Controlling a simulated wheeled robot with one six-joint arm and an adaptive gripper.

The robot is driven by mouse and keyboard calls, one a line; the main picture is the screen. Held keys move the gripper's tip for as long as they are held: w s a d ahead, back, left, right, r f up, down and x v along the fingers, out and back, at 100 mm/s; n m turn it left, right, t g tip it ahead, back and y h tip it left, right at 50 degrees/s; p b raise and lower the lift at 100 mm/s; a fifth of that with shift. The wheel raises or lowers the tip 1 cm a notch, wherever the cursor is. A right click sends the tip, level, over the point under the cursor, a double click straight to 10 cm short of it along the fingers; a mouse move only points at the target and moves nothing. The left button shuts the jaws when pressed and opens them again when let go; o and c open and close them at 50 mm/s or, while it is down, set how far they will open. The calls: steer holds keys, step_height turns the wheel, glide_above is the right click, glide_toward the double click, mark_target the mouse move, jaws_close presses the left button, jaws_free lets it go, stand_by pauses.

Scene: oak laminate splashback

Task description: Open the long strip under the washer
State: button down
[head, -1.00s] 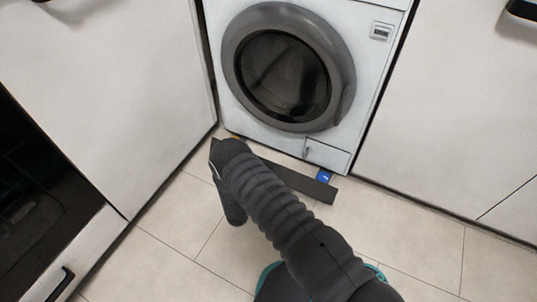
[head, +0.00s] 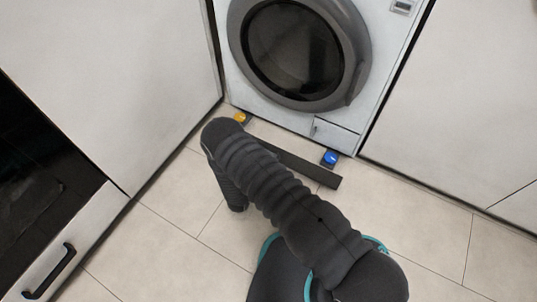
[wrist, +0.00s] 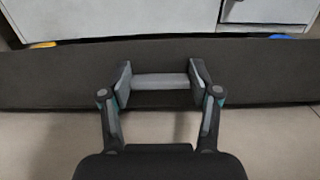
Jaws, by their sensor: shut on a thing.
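The long dark strip (head: 311,170) lies on the floor side in front of the washer (head: 232,75), with a gap of floor between them in the head view. It also spans the wrist view (wrist: 50,75) from edge to edge. My gripper (wrist: 160,83) is shut on the grey bar handle (wrist: 160,80) at the middle of the strip, one finger at each end of the bar. In the head view my arm hides the gripper, the handle and the strip's left part.
A yellow piece (head: 240,118) and a blue piece (head: 330,158) sit at the washer's base behind the strip. White cabinets stand to the left (head: 110,80) and right (head: 460,110). A dark oven front (head: 40,170) is at far left. Tiled floor (head: 420,240) is clear at the right.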

steer(key=shift+c, duration=1.2)
jaws_free()
steer(key=shift+w+d+f, duration=0.1)
steer(key=shift+d+f, duration=0.1)
steer(key=shift+f, duration=0.2)
steer(key=shift+a+r, duration=0.1)
steer(key=shift+a, duration=0.05)
steer(key=shift+s+a, duration=0.2)
steer(key=shift+s, duration=0.15)
steer(key=v, duration=1.1)
steer(key=shift+s, duration=0.15)
steer(key=shift+r, duration=0.1)
